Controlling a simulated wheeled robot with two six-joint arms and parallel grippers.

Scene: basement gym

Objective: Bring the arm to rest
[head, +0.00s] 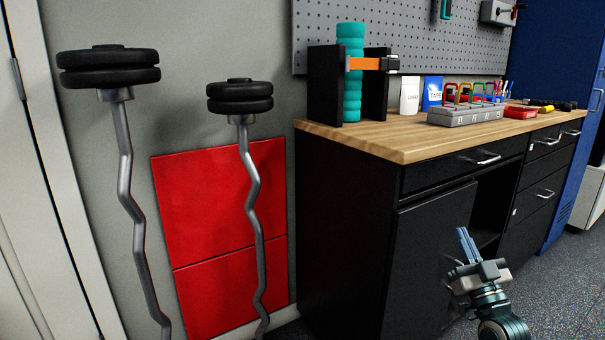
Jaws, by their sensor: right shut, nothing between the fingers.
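My right gripper (466,243) shows at the lower right of the head view. Its two fingers are together, point upward and hold nothing. It is in front of the black workbench (345,225), below the level of the wooden top, and appears apart from it. My left gripper is out of the picture.
Two curl bars with black plates, one at far left (125,150) and one beside it (248,170), stand by red wall panels (205,205). The bench top (415,140) bears a teal roller (350,75) and a grey rack (465,115). A blue cabinet (560,60) stands right. Speckled floor (560,290) is free there.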

